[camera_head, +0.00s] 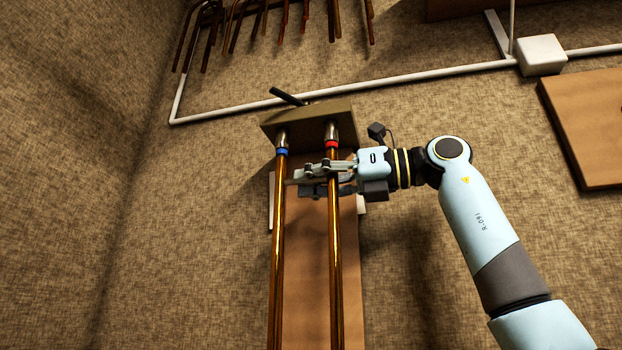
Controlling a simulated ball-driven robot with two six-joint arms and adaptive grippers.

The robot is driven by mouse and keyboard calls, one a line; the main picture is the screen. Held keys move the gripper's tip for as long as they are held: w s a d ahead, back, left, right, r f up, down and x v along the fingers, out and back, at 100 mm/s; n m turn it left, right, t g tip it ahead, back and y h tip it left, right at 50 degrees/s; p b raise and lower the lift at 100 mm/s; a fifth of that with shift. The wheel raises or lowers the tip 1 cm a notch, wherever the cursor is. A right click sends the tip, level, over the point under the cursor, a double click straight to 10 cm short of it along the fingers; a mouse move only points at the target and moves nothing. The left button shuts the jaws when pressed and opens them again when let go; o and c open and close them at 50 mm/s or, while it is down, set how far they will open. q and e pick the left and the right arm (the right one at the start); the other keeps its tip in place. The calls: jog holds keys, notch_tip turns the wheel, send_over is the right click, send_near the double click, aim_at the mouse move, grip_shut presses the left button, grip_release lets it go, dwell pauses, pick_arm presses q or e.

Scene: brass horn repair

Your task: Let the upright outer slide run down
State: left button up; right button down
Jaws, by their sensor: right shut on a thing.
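The upright outer slide shows as two long brass tubes, a left tube (278,255) and a right tube (335,255), running down out of the bottom of the view. Their tops meet a block (322,120) on the wall, through silver ends with a blue band (282,151) on the left and a red band (331,144) on the right. My right gripper (312,178) comes in from the right and is shut on the slide's right tube, just below the red band. Its fingertips reach towards the left tube. The slide's lower end is out of view. My left gripper is not in view.
A wooden board (308,290) stands behind the tubes. A dark lever (288,97) sticks up at the block. White conduit (400,78) and a junction box (541,54) run along the wall. Bent brass tubes (270,15) hang above. The wall left of the slide is clear.

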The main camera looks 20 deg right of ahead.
aim_at(329, 198)
notch_tip(329, 198, down, 4)
jog(key=shift+r+b, duration=0.2)
jog(key=shift+b, duration=0.8)
jog(key=shift+r, duration=0.15)
jog(key=c, duration=1.6)
grip_release()
jog(key=shift+o, duration=1.2)
jog(key=shift+a, duration=0.15)
jog(key=shift+w+d, duration=0.2)
jog(key=shift+d, duration=0.1)
jog(key=shift+s+d, duration=0.3)
jog(key=shift+s, duration=0.05)
jog(key=v, duration=1.1)
